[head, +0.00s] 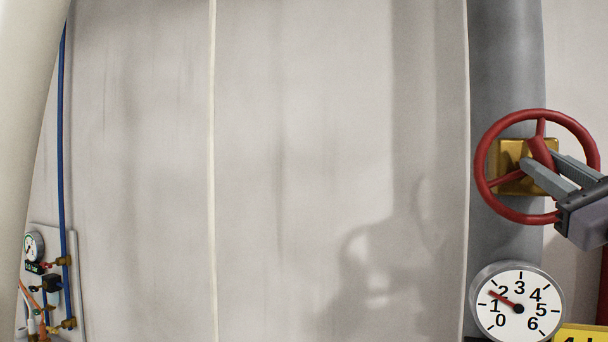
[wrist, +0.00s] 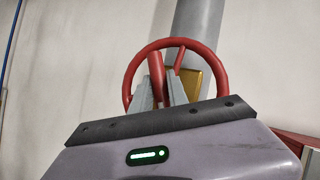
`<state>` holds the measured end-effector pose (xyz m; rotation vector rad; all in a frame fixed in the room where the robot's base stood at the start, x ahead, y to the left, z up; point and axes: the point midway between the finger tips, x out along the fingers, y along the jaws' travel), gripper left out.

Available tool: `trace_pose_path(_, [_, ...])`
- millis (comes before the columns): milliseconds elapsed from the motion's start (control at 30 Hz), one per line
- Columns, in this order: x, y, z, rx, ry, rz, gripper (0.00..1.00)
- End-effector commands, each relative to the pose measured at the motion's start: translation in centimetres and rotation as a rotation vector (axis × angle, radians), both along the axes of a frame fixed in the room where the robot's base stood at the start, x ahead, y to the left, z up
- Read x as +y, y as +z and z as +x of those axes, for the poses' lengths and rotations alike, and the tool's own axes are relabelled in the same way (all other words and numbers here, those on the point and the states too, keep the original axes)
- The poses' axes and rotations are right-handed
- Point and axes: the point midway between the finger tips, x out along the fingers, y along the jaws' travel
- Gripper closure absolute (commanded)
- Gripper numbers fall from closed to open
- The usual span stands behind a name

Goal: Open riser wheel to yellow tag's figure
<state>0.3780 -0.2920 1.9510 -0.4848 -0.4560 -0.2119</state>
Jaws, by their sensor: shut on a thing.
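The red riser wheel (head: 481,172) is mounted in front of a grey vertical pipe at the right of the head view. It also shows in the wrist view (wrist: 132,72). My gripper (head: 540,158) reaches in from the right and is shut on a spoke of the wheel, inside the rim. In the wrist view the red spoke stands between the two grey fingers (wrist: 158,92). The yellow tag (head: 583,335) shows only its top edge at the bottom right, and its figure is cut off. The dial gauge (head: 530,287) reads about midway between 1 and 2.
A brass plate (head: 508,183) sits behind the wheel on the grey pipe (head: 505,60). A panel with a small gauge (head: 33,246) and a blue hose (head: 61,130) is at the far left. The pale wall panels (head: 300,140) between are bare.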

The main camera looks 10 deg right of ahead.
Motion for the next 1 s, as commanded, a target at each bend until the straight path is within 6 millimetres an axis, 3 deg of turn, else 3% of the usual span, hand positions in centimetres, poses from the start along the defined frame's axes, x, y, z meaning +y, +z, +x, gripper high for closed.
trace_pose_path(400, [0.06, 0.11, -0.03, -0.086, 0.001, 0.135, 1.00])
trace_pose_path(900, [0.02, 0.22, -0.07, -0.095, 0.000, 0.150, 1.00])
trace_pose_path(933, [0.03, 0.22, -0.07, -0.095, 0.000, 0.150, 0.74])
trace_pose_path(1000, [0.01, 0.18, -0.06, -0.095, 0.000, 0.150, 0.71])
